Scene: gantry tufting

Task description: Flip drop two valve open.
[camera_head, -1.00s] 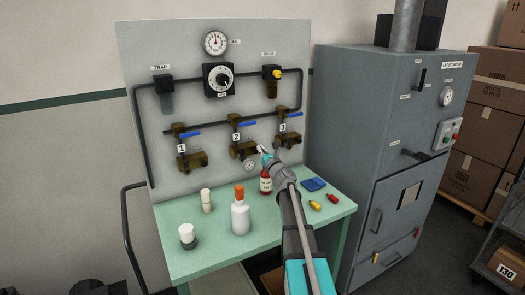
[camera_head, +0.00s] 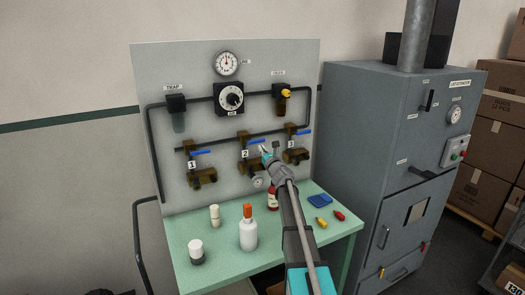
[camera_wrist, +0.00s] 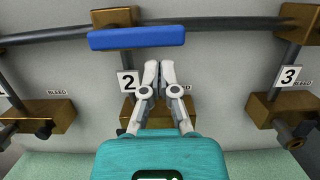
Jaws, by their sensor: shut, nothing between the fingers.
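The drop two valve has a blue lever (camera_head: 255,141) and a brass body (camera_head: 243,137), above the number 2 plate (camera_head: 245,154). Its lever lies roughly level, pointing right across the drop. In the wrist view the blue lever (camera_wrist: 137,38) spans the upper middle, with the brass body (camera_wrist: 113,17) behind its left part. My gripper (camera_head: 264,148) is shut and empty, just below the lever's right part. In the wrist view the closed fingertips (camera_wrist: 159,68) sit below the lever with a small gap in the picture; depth between them is hard to judge. The fingers partly hide the lower brass block (camera_wrist: 128,112).
Drops one (camera_head: 199,152) and three (camera_head: 304,146) flank drop two, also with level blue levers. Below, the green bench (camera_head: 222,254) holds a white bottle with orange cap (camera_head: 248,233), a red bottle (camera_head: 272,199) and small items. A grey cabinet (camera_head: 350,150) stands right.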

